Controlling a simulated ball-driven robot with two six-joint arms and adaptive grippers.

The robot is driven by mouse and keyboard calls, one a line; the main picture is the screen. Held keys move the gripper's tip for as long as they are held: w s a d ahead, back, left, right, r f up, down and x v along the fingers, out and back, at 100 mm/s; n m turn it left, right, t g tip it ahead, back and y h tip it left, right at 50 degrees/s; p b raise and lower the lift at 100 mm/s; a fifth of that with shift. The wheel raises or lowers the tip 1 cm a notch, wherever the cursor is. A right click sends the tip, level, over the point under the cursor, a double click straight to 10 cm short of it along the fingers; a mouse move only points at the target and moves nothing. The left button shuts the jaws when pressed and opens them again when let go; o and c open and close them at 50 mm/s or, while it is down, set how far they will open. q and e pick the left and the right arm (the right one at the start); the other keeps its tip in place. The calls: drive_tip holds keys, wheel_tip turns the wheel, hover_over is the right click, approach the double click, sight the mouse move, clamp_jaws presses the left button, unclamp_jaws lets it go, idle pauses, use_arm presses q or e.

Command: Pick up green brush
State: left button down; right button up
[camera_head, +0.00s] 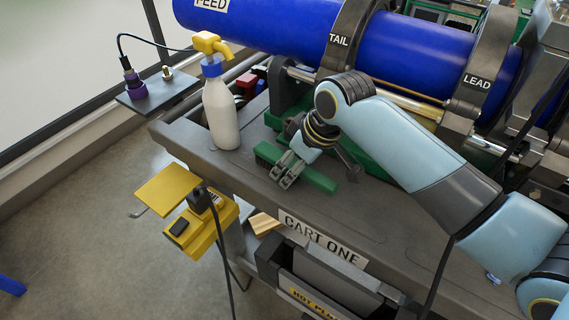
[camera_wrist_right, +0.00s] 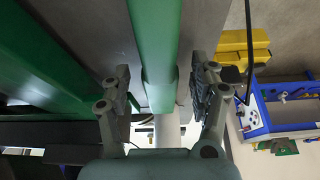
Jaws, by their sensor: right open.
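The green brush (camera_head: 318,179) lies on the grey cart top near its front edge, a long narrow bar running slantwise. My right gripper (camera_head: 287,170) reaches down over the middle of the brush. In the right wrist view the brush (camera_wrist_right: 157,50) passes between the two fingers of my right gripper (camera_wrist_right: 160,95). The fingers stand open, with a gap visible on each side of the brush. The gripper hides part of the brush in the head view. My left gripper is not in view.
A white spray bottle (camera_head: 221,115) with a yellow head stands left of the brush. A blue pipe (camera_head: 410,50) in clamps runs behind the gripper. A yellow holder (camera_head: 205,222) hangs off the cart's left front. The cart top (camera_head: 370,225) right of the brush is clear.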

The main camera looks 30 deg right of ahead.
clamp_jaws()
idle(0.3)
drive_tip(key=shift+r, duration=0.15)
wheel_tip(320, 180, up, 18)
drive_tip(key=shift+p, duration=0.3)
